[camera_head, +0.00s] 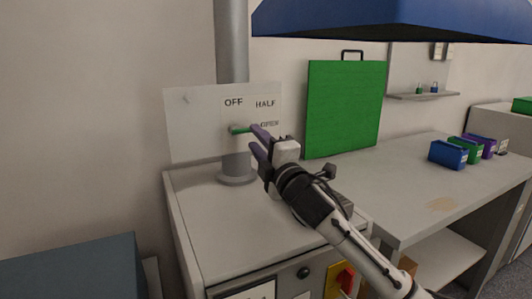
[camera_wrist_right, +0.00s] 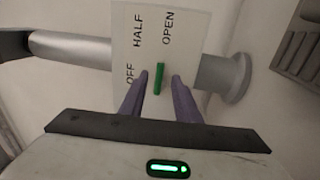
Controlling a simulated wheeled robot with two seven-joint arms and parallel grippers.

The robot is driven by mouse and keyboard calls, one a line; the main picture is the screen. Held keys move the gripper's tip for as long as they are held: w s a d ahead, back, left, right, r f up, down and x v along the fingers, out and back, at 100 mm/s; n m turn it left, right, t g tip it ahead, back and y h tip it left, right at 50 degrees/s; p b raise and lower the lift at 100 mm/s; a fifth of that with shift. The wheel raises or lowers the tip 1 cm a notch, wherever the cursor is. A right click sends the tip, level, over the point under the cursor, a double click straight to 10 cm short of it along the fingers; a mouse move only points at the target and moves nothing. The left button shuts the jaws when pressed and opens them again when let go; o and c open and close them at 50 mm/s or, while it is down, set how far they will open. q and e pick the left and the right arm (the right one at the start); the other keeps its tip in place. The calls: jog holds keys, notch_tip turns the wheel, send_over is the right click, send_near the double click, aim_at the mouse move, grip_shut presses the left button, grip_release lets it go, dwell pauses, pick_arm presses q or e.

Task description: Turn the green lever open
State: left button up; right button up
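The green lever (camera_head: 240,129) is on a white panel (camera_head: 190,125) marked OFF, HALF and OPEN, in front of a grey vertical pipe. In the head view it lies about level, its right end toward the OPEN label, which my gripper partly covers. My right gripper (camera_head: 256,139) comes in from the lower right, with its purple fingers at the lever's right end. In the right wrist view the lever (camera_wrist_right: 160,78) lies between the two fingertips (camera_wrist_right: 160,80), with a gap on either side. The right gripper is open. My left gripper is not in view.
A grey cabinet (camera_head: 210,230) stands under the panel. A green board (camera_head: 343,108) leans at the wall to the right, and a blue hood (camera_head: 390,20) hangs above. Blue, green and purple bins (camera_head: 447,154) stand on the grey bench at the right.

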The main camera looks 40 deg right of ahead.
jog(key=v, duration=0.7)
jog(key=shift+b, duration=0.3)
jog(key=shift+s, duration=0.1)
